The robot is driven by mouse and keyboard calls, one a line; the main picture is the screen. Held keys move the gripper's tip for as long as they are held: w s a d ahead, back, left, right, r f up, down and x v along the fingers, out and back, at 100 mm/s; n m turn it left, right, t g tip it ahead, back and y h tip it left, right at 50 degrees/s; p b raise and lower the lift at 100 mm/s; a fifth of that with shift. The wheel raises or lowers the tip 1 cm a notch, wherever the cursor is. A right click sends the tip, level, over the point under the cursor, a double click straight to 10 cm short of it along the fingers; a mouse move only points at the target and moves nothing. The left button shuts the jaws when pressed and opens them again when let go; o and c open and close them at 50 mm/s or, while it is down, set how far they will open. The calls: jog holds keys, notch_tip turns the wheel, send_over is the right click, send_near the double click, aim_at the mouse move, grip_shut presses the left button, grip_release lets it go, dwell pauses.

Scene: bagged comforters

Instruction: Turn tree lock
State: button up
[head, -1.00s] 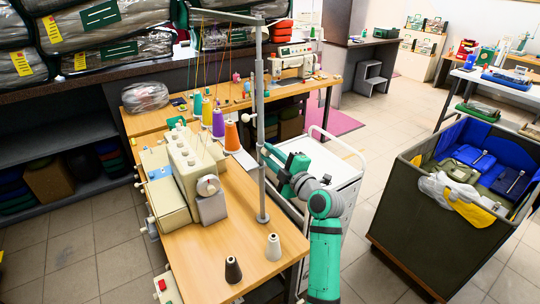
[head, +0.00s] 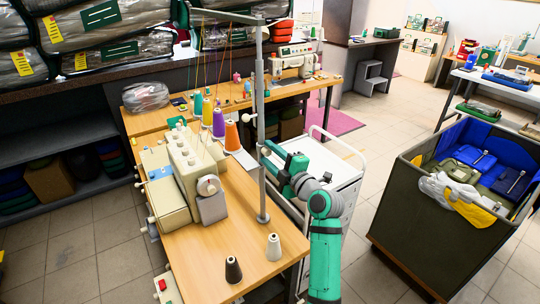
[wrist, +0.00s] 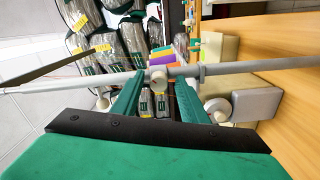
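The thread tree is a grey upright pole (head: 260,110) on the sewing table, with threads running from its top. In the wrist view the pole (wrist: 75,84) runs across the picture. Its lock, a small pale round knob (wrist: 158,75), sits on the pole, centred between my fingertips. My gripper (wrist: 158,80) is open, with a green finger on either side of the knob and a visible gap to each. In the head view my gripper (head: 268,153) reaches the pole from the right, at about mid-height; its fingers are small there.
A cream serger (head: 182,175) and cones of coloured thread (head: 218,124) stand left of the pole. Two cones (head: 273,247) stand at the table's front. A white cart (head: 340,175) is behind my arm. A dark bin (head: 430,225) stands at right, with open floor between.

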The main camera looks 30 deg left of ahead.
jog(key=shift+d, duration=0.15)
jog(key=v, duration=1)
jog(key=shift+s+d, duration=0.2)
